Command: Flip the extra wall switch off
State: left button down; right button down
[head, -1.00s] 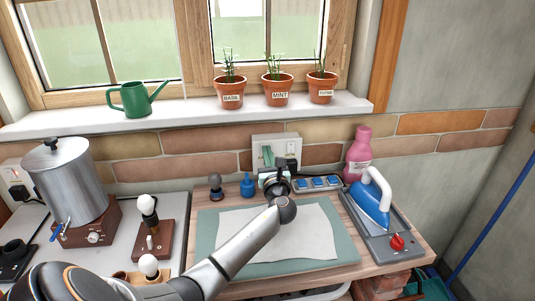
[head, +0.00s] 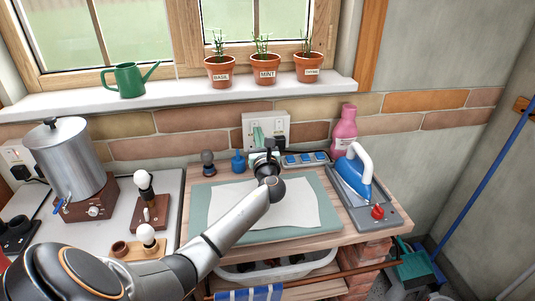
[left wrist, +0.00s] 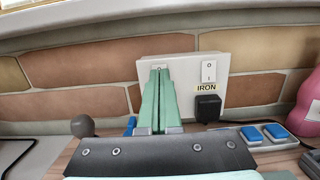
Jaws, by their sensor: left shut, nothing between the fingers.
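A white wall plate (head: 281,121) is on the brick band behind the workbench. In the left wrist view the plate (left wrist: 218,66) has a right rocker switch (left wrist: 209,71) marked O and I, with a label reading IRON and a black plug (left wrist: 208,108) below it. Its left switch (left wrist: 160,67) is mostly hidden behind my green fingers; only its top edge with an O shows. My left gripper (left wrist: 160,73) is shut and empty, its fingertips in front of that left switch. I cannot tell whether they touch it. The gripper (head: 257,132) also shows in the head view. My right gripper is out of view.
A power strip (head: 303,159) with blue switches lies right of the gripper. A pink bottle (head: 344,130) and a blue iron (head: 353,180) stand further right. Potted herbs line the sill (head: 180,108) above.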

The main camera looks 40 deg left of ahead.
pick_arm(q)
jog(key=r+v, duration=0.2)
jog(key=v, duration=0.8)
jog(key=shift+s+d+r, duration=0.15)
jog(key=shift+d+r, duration=0.05)
jog(key=shift+r, duration=0.05)
